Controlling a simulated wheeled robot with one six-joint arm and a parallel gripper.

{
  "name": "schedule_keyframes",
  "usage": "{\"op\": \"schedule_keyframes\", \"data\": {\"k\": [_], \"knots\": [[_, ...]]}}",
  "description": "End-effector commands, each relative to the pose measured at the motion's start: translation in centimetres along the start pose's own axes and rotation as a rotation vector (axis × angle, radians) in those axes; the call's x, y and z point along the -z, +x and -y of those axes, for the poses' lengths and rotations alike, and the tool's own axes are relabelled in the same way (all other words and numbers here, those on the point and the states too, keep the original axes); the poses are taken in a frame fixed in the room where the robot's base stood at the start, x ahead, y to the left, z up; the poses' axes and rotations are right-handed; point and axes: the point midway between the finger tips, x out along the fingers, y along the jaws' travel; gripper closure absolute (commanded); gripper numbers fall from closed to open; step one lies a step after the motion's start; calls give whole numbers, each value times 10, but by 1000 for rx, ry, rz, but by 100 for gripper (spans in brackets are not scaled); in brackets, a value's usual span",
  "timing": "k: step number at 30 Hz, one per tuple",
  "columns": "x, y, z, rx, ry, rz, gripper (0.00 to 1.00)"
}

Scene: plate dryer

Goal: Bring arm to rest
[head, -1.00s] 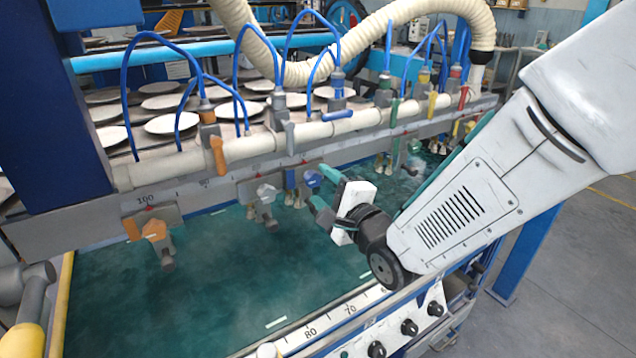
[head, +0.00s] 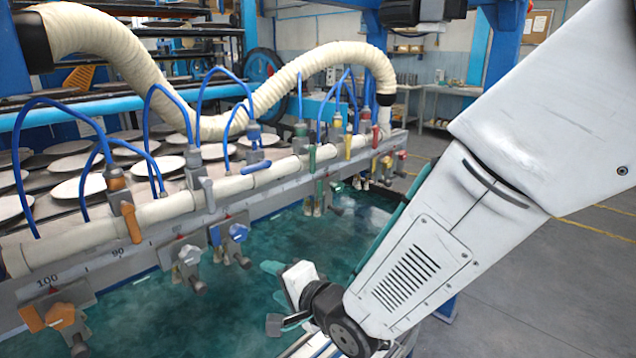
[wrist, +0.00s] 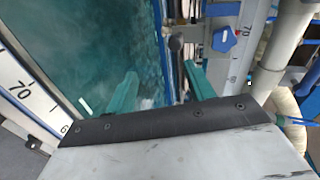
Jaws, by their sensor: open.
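My gripper (head: 273,296) has teal fingers spread apart with nothing between them. In the head view it hangs over the dark green surface of the machine, at the end of my white arm. In the wrist view my gripper (wrist: 162,88) shows both teal fingers apart, with the green surface (wrist: 105,45) behind them. A blue knob (wrist: 224,39) on the rail is beyond the right finger, apart from it. The same blue knob (head: 237,232) shows in the head view, left of my gripper.
A long rail (head: 150,235) with orange, grey, blue, green, yellow and red valves runs behind my gripper. Several white plates (head: 78,187) lie beyond it. A scale edge (wrist: 30,90) borders the green surface. Open grey floor (head: 560,290) is at right.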

Motion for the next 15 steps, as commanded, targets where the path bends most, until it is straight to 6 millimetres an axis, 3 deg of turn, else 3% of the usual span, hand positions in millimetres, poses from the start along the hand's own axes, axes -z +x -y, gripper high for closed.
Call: {"op": "schedule_keyframes", "data": {"k": [3,8,11,15], "knots": [[10,-16,-36,-245,-230,7,47],[42,-68,-67,-562,-497,74,47],[62,-113,-78,-739,-617,157,47],[83,-192,-82,-944,-726,322,47]]}}
